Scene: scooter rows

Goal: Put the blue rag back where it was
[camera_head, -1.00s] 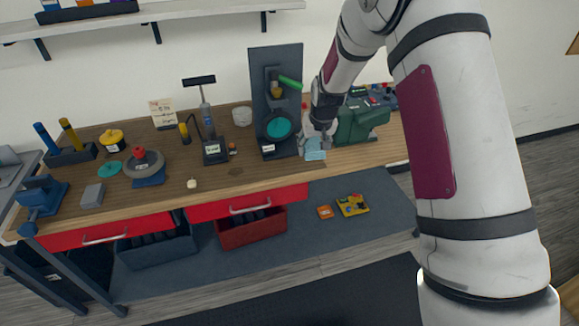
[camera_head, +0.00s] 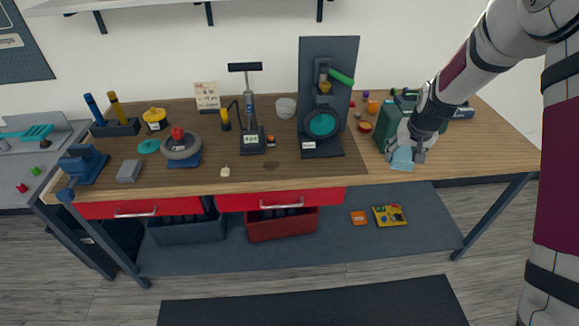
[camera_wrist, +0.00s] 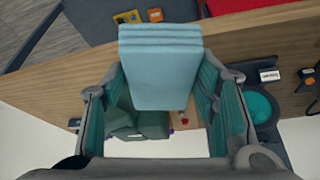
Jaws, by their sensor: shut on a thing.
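The blue rag (camera_head: 402,159) is a light blue folded cloth. It shows large in the wrist view (camera_wrist: 160,70), between the two fingers. My gripper (camera_head: 411,150) is shut on it, at the right part of the wooden workbench (camera_head: 480,150), in front of the green case (camera_head: 393,116). I cannot tell whether the rag touches the bench top. The gripper hides part of the green case.
A dark upright stand with a round teal part (camera_head: 321,124) is left of my gripper. A pump (camera_head: 250,130) and a wheel (camera_head: 181,146) stand farther left. Red drawers (camera_head: 280,199) are under the front edge. The bench's right end is clear.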

